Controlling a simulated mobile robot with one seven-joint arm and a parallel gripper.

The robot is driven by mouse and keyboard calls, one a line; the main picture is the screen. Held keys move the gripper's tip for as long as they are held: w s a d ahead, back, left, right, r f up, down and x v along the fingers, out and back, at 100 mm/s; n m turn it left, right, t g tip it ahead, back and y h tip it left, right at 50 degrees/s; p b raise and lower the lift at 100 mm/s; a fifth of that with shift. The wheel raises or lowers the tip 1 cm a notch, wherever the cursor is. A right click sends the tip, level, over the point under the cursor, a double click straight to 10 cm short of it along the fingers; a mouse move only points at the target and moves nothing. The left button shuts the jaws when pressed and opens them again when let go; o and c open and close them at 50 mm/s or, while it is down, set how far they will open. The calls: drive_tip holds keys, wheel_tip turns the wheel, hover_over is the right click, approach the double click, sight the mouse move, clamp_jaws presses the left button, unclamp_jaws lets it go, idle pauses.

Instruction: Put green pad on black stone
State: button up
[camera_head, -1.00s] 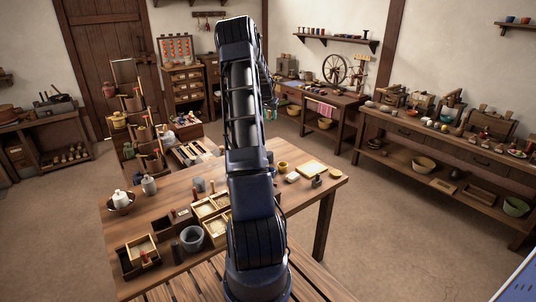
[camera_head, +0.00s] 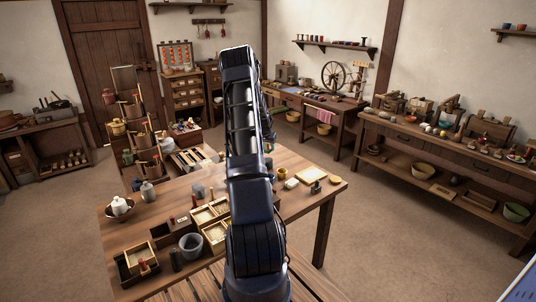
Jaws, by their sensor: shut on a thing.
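My arm rises through the middle of the view, and its upper links hide part of the table and the floor beyond. My gripper is not visible; it is hidden behind the arm. I cannot make out a green pad anywhere. I cannot pick out the black stone for certain.
The table also holds a grey pot (camera_head: 191,245), a dark bowl with a white jar (camera_head: 119,207), divided boxes (camera_head: 215,235) and a yellow cup (camera_head: 282,174). A stepped rack (camera_head: 135,145) stands behind it. A long bench (camera_head: 440,142) lines the right wall; open floor lies between.

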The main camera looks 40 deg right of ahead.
sight(267, 149)
drive_tip(key=shift+f, duration=2.15)
drive_tip(key=shift+f, duration=0.1)
drive_tip(key=o, duration=1)
drive_tip(key=shift+c, duration=0.2)
